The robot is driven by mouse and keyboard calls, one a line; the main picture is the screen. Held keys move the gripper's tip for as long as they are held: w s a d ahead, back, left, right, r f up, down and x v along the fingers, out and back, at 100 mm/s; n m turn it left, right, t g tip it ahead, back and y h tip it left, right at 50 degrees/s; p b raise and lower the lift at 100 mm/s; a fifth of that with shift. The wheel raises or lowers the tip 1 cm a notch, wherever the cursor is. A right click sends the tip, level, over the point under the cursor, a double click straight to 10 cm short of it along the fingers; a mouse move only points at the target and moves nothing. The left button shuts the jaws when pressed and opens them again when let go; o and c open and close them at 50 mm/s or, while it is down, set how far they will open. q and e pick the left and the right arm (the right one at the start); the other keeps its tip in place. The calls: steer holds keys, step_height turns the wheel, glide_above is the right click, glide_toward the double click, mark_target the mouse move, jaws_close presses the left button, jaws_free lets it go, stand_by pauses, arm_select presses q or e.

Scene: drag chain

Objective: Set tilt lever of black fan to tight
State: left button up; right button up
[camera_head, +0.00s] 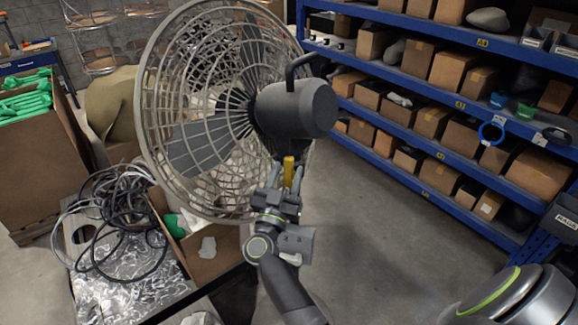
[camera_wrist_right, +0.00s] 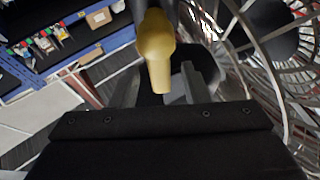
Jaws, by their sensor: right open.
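The black fan's round motor housing (camera_head: 297,108) sits behind its large wire cage (camera_head: 165,130) in the head view. The tilt lever is the yellow handle (camera_head: 289,171) below the housing, pointing down. It also shows large in the wrist view (camera_wrist_right: 156,48). My right gripper (camera_head: 285,178) is just under the housing, with its fingers on either side of the lever. In the wrist view the right gripper (camera_wrist_right: 160,86) is open, with gaps between the fingers and the lever's lower end. The lever's pivot is hidden. My left gripper is not in view.
A blue shelf rack (camera_head: 410,82) with cardboard boxes stands at the right. The fan cage is close beside the right gripper. The floor (camera_head: 385,225) at the right is clear.

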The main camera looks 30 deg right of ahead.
steer(key=shift+s+a+r, duration=0.1)
steer(key=shift+a+r, duration=0.05)
steer(key=shift+r, duration=0.05)
steer(key=shift+c, duration=0.4)
jaws_close()
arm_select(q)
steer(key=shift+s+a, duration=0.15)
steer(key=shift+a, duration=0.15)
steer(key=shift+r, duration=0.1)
arm_select(e)
steer(key=shift+r+n+t+y+p, duration=0.15)
steer(key=shift+n+t+y+p, duration=0.15)
steer(key=shift+n+p, duration=0.65)
steer(key=shift+w+a+p, duration=0.1)
steer(key=shift+w+p, duration=0.1)
steer(key=shift+p, duration=0.4)
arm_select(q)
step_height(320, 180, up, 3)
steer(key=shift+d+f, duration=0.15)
arm_select(e)
steer(key=shift+f, duration=0.25)
